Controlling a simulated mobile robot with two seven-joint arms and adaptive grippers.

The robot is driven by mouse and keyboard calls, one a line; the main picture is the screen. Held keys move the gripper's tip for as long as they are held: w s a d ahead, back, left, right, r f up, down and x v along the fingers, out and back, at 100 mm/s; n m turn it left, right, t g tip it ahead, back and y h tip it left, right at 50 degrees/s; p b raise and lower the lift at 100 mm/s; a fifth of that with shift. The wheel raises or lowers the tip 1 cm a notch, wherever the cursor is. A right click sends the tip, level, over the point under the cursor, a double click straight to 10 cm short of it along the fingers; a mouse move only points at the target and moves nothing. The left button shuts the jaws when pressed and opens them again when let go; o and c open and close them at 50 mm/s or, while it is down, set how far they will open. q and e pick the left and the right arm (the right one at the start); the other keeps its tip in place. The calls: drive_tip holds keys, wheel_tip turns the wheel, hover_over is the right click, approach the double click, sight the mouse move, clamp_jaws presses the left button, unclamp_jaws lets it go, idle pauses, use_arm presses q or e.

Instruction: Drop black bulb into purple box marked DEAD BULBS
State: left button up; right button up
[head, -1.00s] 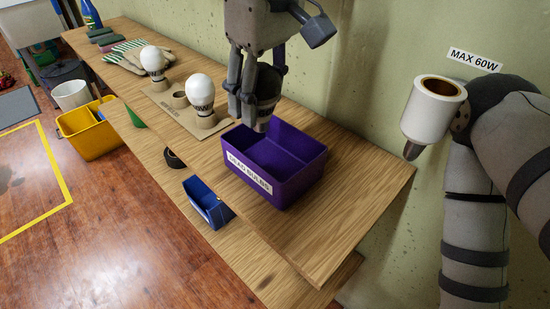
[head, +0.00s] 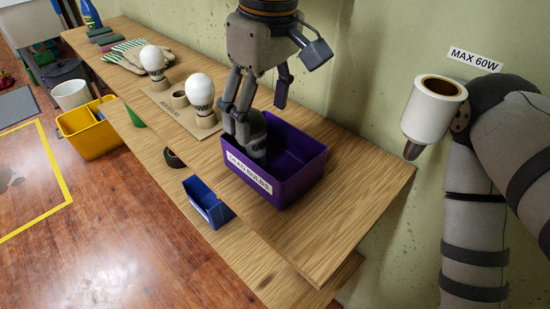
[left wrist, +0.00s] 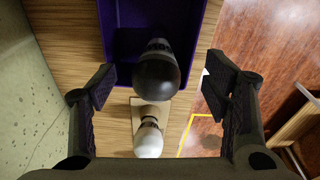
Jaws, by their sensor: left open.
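The black bulb (head: 256,132) is in the left part of the purple box (head: 303,170), whose front label reads DEAD BULBS. I cannot tell whether the bulb touches the box floor. My left gripper (head: 262,104) is over the box with its fingers spread apart. One finger overlaps the bulb in the head view. In the left wrist view the bulb (left wrist: 157,72) shows between the open fingers of the left gripper (left wrist: 160,88), apart from both, in front of the purple box (left wrist: 112,28). My right gripper is out of view.
Two white bulbs (head: 202,93) stand in a cardboard holder (head: 178,112) left of the box. Gloves (head: 135,55) lie farther back. A blue bin (head: 207,205) is on the lower shelf. A white cylindrical fixture (head: 430,115) is at right, below a MAX 60W sign (head: 475,60).

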use_arm(q)
wheel_tip(320, 180, up, 12)
drive_tip(key=s+d, duration=0.1)
drive_tip(key=shift+f, duration=0.2)
